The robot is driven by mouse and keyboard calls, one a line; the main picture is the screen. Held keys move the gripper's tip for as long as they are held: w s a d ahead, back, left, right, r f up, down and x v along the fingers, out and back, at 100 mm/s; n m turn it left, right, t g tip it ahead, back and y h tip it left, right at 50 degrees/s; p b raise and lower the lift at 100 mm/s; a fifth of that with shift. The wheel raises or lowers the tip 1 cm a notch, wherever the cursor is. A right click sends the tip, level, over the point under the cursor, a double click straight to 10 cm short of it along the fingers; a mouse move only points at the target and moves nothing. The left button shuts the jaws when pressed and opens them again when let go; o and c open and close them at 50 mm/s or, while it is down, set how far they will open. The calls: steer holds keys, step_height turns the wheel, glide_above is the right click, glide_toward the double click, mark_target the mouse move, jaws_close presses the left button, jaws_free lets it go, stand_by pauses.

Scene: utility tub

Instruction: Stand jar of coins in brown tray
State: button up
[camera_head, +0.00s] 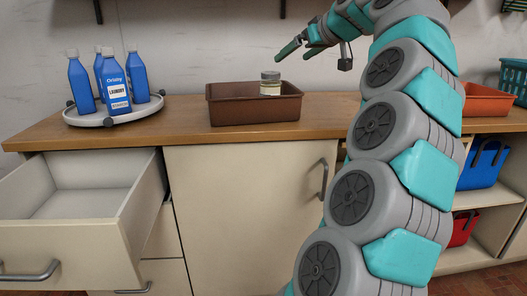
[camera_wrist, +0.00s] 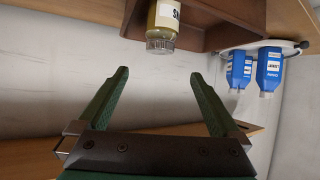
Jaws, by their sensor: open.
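The jar of coins (camera_head: 270,86), a small jar with a grey lid and a pale label, stands upright inside the brown tray (camera_head: 235,112), towards its right end. The tray's front wall hides the jar's base. My gripper (camera_head: 292,57) is open and empty, above and slightly right of the jar, apart from it. In the wrist view, which is upside down, the jar (camera_wrist: 165,22) shows beyond the open fingers (camera_wrist: 160,73), with part of the tray (camera_wrist: 222,18) behind it. The coins cannot be made out.
A round grey turntable (camera_head: 120,117) with several blue laundry bottles (camera_head: 114,85) stands left on the wooden counter (camera_head: 180,111). An open drawer (camera_head: 85,200) juts out below. An orange bin (camera_head: 490,102) and a teal basket (camera_head: 514,80) are at the right. Counter between turntable and tray is clear.

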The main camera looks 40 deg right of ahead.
steer(key=w+a+f+n+g+y, duration=0.15)
steer(key=a+f, duration=0.25)
steer(key=a, duration=0.5)
steer(key=w+a+f+n+g+y, duration=0.15)
steer(key=a+f, duration=0.25)
steer(key=a, duration=0.6)
steer(key=s+a+f+g, duration=0.3)
steer(key=s+a+f, duration=0.3)
steer(key=a+f, duration=0.5)
steer(key=s+a+f+g, duration=0.4)
steer(key=s+a+f, duration=0.4)
steer(key=s+f, duration=0.25)
steer(key=s+f+m+g+h, duration=0.1)
steer(key=s+f+g, duration=0.1)
steer(key=s+f, duration=0.4)
steer(key=s+f+g, duration=0.2)
steer(key=s+f, duration=0.4)
steer(key=s, duration=0.7)
steer(key=shift+a+f+m+h, duration=0.2)
steer(key=shift+m+h, duration=0.2)
steer(key=shift+w, duration=0.1)
